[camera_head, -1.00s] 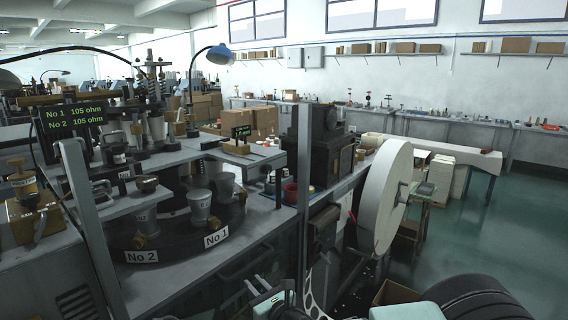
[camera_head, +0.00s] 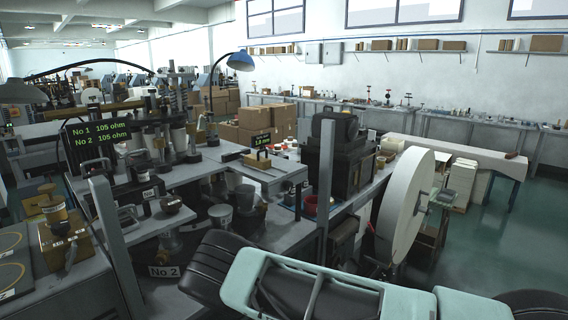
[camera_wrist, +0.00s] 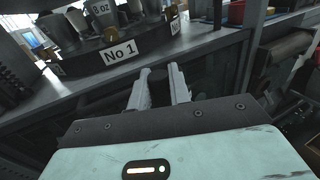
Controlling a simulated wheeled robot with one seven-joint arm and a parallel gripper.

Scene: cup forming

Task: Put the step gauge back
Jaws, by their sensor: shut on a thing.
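In the wrist view my gripper (camera_wrist: 159,82) is shut on a small dark piece (camera_wrist: 160,78), which I take to be the step gauge. It is mostly hidden between the two grey fingers, and its shape is unclear. The fingers point at the shaded front of the machine bench, below its edge. In the head view my pale green arm crosses the bottom, and the gripper and the piece cannot be seen there.
The round turntable's No 1 label (camera_wrist: 120,51) and cups are just above the fingers. The bench edge (camera_wrist: 205,45) runs beyond them. In the head view, a small gauge display (camera_head: 262,140) stands on a grey plate. A large white wheel (camera_head: 404,205) stands at the right, with open floor (camera_head: 500,235) beyond.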

